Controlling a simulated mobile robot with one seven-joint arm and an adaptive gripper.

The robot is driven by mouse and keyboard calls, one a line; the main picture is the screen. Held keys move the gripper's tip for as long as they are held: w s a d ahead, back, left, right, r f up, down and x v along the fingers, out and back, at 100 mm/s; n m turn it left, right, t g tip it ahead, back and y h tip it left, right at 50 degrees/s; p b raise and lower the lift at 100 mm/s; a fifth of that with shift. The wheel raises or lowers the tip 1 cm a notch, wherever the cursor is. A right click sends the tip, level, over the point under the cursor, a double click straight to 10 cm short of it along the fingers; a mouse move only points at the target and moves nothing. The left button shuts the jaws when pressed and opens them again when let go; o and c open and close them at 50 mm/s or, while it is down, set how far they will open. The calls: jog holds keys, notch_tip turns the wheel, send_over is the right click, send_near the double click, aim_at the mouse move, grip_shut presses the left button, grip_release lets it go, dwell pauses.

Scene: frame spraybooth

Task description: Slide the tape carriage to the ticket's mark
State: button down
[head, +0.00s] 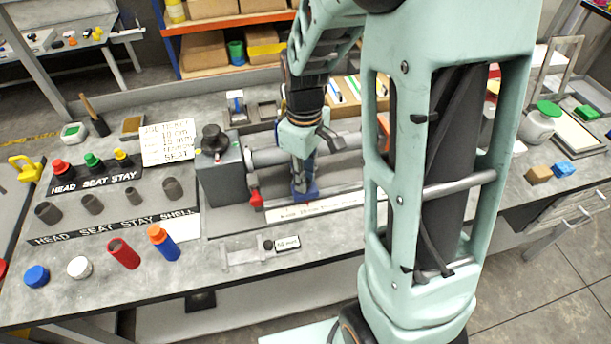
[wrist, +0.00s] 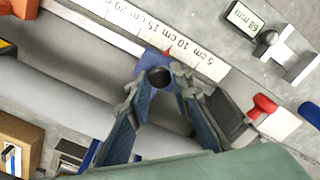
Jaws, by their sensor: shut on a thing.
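The tape carriage is a blue block (head: 310,193) with a dark round knob, on the rail behind a white scale strip (head: 315,207). In the wrist view the carriage (wrist: 152,60) has a red pointer touching the scale edge, close to the 10 cm label. The scale (wrist: 190,55) reads 5, 10, 15 cm and up. My gripper (wrist: 160,80) is shut on the carriage, its fingers either side of the knob. In the head view my gripper (head: 303,176) reaches down to it. The white ticket (head: 167,143) stands at the left; its handwriting is only partly legible.
A red lever (head: 256,198) sits at the rail's left end, beside a grey machine block (head: 222,175). A grey pipe (head: 265,156) runs behind the carriage. Bottles and a labelled holder board (head: 115,212) stand left.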

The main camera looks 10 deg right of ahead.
jog(key=c, duration=1.7)
grip_release()
jog(key=shift+c, duration=0.2)
notch_tip(320, 180, up, 12)
